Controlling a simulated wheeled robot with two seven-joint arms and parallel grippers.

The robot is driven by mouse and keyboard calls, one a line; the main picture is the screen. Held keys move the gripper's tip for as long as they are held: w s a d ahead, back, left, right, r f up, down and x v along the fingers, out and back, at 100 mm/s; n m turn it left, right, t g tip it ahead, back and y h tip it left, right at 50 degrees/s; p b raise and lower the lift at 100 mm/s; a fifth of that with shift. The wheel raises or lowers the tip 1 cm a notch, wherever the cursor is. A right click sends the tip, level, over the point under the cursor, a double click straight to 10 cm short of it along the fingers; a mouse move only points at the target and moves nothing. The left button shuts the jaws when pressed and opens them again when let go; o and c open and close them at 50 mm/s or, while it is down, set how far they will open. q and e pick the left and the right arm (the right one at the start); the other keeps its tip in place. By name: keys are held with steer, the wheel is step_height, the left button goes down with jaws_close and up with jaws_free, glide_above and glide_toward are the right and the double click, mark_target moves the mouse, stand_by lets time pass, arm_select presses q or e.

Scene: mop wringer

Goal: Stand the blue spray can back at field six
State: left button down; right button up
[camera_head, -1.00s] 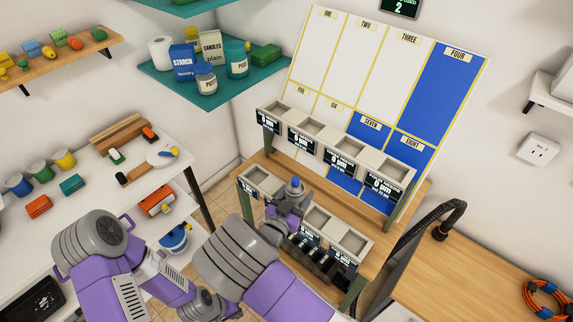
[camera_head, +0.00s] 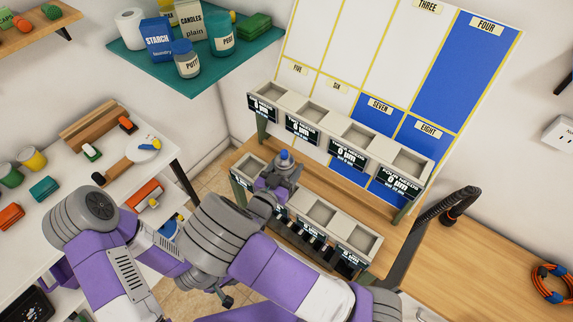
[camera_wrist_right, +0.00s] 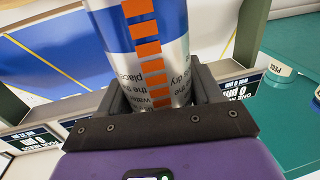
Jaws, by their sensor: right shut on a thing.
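The blue spray can (camera_wrist_right: 140,45) shows large in the right wrist view, with a blue upper part, a silver lower part and a strip of orange squares. My right gripper (camera_wrist_right: 152,98) is shut around its silver part. In the head view only the can's blue cap (camera_head: 285,155) shows clearly above my right gripper (camera_head: 275,182). They are over the second bin from the left in the lower row. That bin and the can's base are hidden, so I cannot tell whether they touch. My left gripper (camera_head: 228,297) is at the bottom, partly hidden; its jaws are unclear.
The lower row's third bin (camera_head: 318,212) and fourth bin (camera_head: 354,238) look empty. The upper row (camera_head: 352,135) of bins overhangs behind. A board (camera_head: 385,70) with numbered white and blue fields stands at the back. A teal shelf (camera_head: 200,78) holds jars and boxes at upper left.

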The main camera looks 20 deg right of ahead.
steer(key=shift+r, duration=0.1)
steer(key=shift+f+b, duration=1.75)
steer(key=shift+f, duration=0.5)
steer(key=o, duration=1.4)
steer(key=p+v, duration=0.1)
steer(key=v, duration=0.6)
steer(key=shift+s+a, duration=0.2)
steer(key=shift+s, duration=0.05)
